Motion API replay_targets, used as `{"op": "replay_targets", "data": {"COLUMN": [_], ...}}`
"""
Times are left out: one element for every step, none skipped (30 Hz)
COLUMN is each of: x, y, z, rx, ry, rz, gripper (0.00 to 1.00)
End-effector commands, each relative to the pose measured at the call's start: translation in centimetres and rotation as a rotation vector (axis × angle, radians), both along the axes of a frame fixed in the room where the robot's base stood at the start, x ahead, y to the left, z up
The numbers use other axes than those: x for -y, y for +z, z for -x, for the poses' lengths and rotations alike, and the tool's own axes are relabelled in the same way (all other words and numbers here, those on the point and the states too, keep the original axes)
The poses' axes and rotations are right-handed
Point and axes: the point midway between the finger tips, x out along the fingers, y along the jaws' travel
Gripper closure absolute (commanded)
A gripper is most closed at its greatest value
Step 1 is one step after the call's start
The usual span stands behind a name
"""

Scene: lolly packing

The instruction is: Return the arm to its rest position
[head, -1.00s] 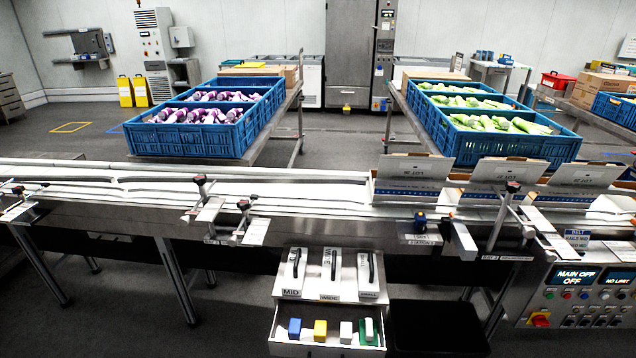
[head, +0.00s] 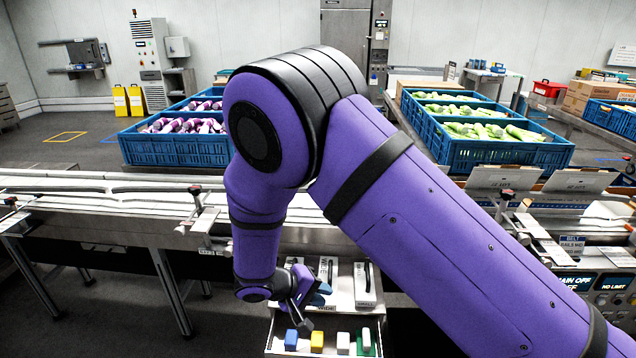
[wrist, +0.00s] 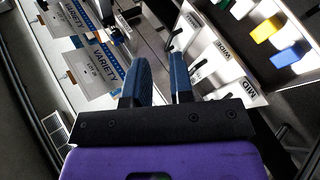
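My purple arm (head: 440,225) reaches in from the lower right and bends down at the middle of the head view. My gripper (head: 318,290) hangs above the drawer unit at bottom centre. In the wrist view my gripper (wrist: 160,58) has its two blue fingers apart, with nothing seen held between them. The white holder with labelled slots (wrist: 207,55) lies just beyond the fingers. In the head view the gripper partly covers this holder (head: 366,290).
The drawer holds a blue block (head: 291,340), a yellow block (head: 317,341) and white and green pieces. A conveyor (head: 90,190) runs behind. Blue crates of purple (head: 175,152) and green goods (head: 490,158) stand beyond.

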Motion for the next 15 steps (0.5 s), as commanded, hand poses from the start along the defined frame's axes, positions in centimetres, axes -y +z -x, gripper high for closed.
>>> {"op": "replay_targets", "data": {"x": [1.0,1.4,2.2,2.7,3.3,4.1,4.7,5.2,6.1,6.7,7.3,8.1,8.7,9.4,10.3], "y": [2.0,3.1,4.4,5.4,6.4,7.7,8.7,9.6,10.9,11.8,12.7,13.9,14.8,15.7,16.8], "z": [-0.5,-0.7,-0.8,-1.0,-1.1,-1.2,-1.2,-1.3,-1.3,-1.3,-1.2,-1.1,-1.0,-0.9,-0.7], "rx": [-0.01,-0.017,-0.027,-0.034,-0.04,-0.049,-0.054,-0.06,-0.066,-0.072,-0.075,-0.081,-0.084,-0.088,-0.091], "ry": [-0.033,-0.047,-0.069,-0.083,-0.098,-0.115,-0.13,-0.142,-0.159,-0.17,-0.181,-0.196,-0.205,-0.217,-0.228], "rz": [-0.033,-0.05,-0.072,-0.089,-0.107,-0.13,-0.149,-0.167,-0.192,-0.21,-0.229,-0.254,-0.273,-0.292,-0.317], "gripper": [0.78,0.78,0.78,0.78,0.78,0.78,0.78,0.78,0.78,0.78,0.78,0.78,0.78,0.78,0.78]}}
